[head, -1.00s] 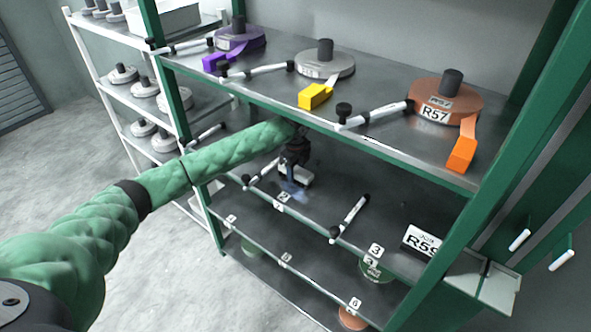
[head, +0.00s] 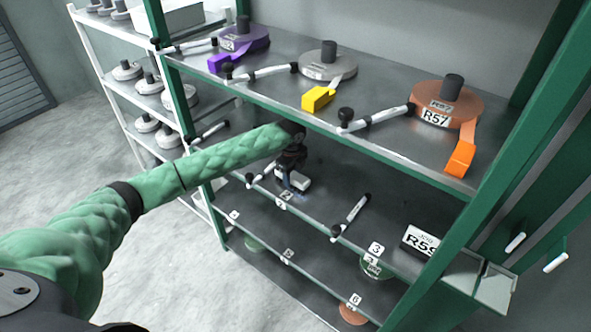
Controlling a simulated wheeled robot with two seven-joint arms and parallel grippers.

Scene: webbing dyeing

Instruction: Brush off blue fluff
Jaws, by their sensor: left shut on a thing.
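My left gripper (head: 291,166) reaches from the left under the top shelf, over the middle shelf (head: 325,182). It is shut on a small white block-like thing (head: 296,182), probably a brush, just behind the label 2. A faint bluish patch (head: 302,195) shows right below it, perhaps the blue fluff. The patch is too small and dark to tell clearly, and I cannot tell whether the held thing touches the shelf. My right gripper is not in view.
Spools with purple (head: 240,40), yellow-ended grey (head: 328,60) and orange (head: 448,100) webbing stand on the top shelf. Black-capped white rods divide the shelves, one (head: 352,215) right of the gripper. A green post (head: 465,180) stands at right.

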